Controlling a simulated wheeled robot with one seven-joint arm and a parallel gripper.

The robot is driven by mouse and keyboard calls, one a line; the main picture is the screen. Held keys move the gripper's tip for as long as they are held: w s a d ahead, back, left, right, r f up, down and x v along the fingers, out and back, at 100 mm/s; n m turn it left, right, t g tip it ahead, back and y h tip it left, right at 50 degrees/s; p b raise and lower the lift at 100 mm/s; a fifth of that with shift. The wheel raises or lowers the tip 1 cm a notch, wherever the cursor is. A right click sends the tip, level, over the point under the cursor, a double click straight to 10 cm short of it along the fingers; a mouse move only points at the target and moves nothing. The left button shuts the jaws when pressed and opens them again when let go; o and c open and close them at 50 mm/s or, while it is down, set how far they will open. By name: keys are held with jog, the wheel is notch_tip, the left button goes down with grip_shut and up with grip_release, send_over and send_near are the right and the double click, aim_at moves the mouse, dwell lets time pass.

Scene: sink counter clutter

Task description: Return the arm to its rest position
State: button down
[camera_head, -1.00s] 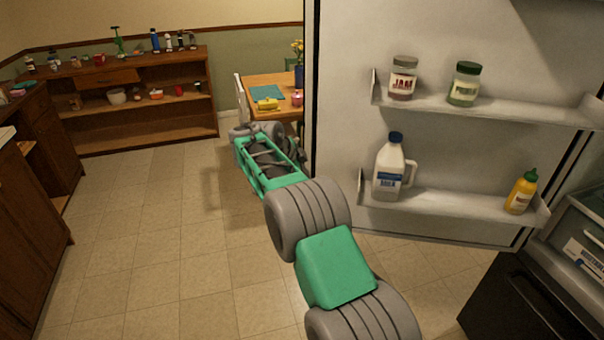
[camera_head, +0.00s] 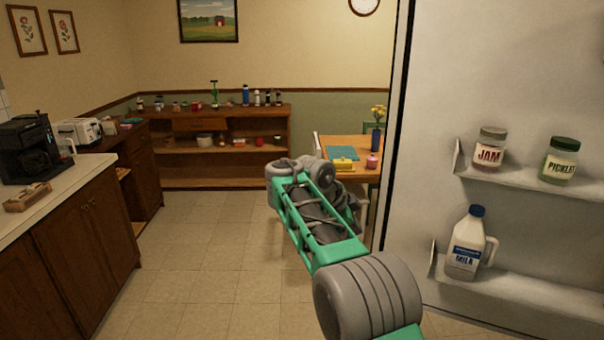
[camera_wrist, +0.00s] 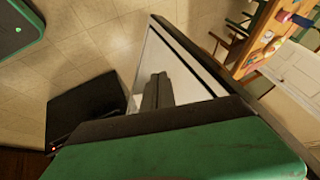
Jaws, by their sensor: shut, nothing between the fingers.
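My arm extends forward over the tiled floor in the head view, bent at a grey joint, with its green forearm to the left of the open fridge door. My gripper is hidden behind my own arm links there. In the wrist view, my gripper (camera_wrist: 156,84) shows as dark fingers pressed together, with nothing between them. A pale panel lies behind the fingers, and the green part along the bottom is mine.
The open fridge door (camera_head: 425,150) stands close on the right, holding jam (camera_head: 488,152), pickles (camera_head: 560,163) and milk (camera_head: 467,245). A counter (camera_head: 60,200) is at left. A dining table (camera_head: 350,150) and wooden shelf unit (camera_head: 230,183) stand behind. Floor left of the arm is clear.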

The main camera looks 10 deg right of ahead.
jog(key=s+a+f+n+g+y, duration=0.15)
jog(key=a+f+n, duration=0.35)
jog(key=f+n, duration=0.65)
jog(key=s+a+f+n+g+y, duration=0.1)
jog(key=s+a+f+n+y, duration=0.15)
jog(key=s+f+n, duration=0.45)
jog(key=s+a+r+n+g+y, duration=0.1)
jog(key=s+a+r+n+y, duration=0.1)
jog(key=s, duration=2.2)
jog(key=d+r+m+t, duration=0.1)
jog(key=d+r+t, duration=0.2)
jog(key=r, duration=0.5)
jog(key=shift+w, duration=0.25)
